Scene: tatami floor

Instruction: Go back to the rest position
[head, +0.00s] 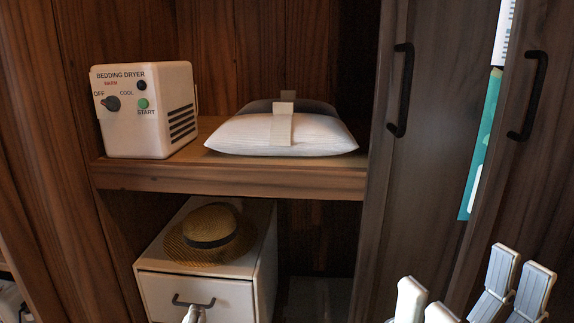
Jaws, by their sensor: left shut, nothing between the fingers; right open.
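My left gripper (194,314) shows only as a small pale tip at the bottom edge. It is shut and empty, in front of the white drawer cabinet (153,258), and overlaps the area just below the drawer's dark handle (187,301). I cannot tell whether it touches the drawer. My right gripper (468,288) is at the bottom right, in front of the dark closet doors. Its fingers are spread wide apart with nothing between them. The rest of both arms is out of view.
A bedding dryer (178,85) and a strapped white and dark cushion-like bundle (240,134) sit on the wooden shelf (270,182). A straw hat (214,217) lies on the drawer cabinet. Dark doors with black handles (401,90) (528,95) stand at right; a teal item shows between them.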

